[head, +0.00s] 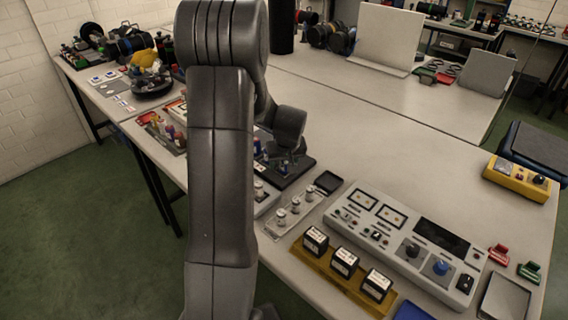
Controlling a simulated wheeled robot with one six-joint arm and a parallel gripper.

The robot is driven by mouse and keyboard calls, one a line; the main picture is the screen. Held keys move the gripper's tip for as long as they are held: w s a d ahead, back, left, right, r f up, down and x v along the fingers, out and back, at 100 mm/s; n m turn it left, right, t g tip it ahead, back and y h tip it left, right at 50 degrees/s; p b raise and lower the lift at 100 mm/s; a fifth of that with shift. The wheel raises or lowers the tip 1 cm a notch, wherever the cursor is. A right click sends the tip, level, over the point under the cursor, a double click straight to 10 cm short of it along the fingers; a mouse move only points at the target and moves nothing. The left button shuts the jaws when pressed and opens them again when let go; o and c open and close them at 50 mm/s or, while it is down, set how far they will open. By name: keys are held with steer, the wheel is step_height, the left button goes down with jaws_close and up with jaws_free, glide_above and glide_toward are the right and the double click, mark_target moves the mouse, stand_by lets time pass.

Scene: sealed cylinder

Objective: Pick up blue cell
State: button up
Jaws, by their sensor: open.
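My gripper (284,161) is small and dark at the end of my arm, pointing down over a black tray (299,172) on the bench. It looks open, but its fingers are hard to make out against the tray. Small bluish items (257,148) show beside my arm, by the tray. I cannot tell whether one of these is the blue cell. My arm's large grey links hide part of the bench left of the tray.
Right of the tray stand a grey control panel (403,241) and a yellow rack (325,268) with three black blocks. A yellow box (517,178) is at the right. The bench behind the panel is clear.

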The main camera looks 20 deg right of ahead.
steer(key=shift+c, duration=0.3)
steer(key=c, duration=1)
steer(key=shift+r, duration=0.1)
steer(key=shift+c, duration=0.2)
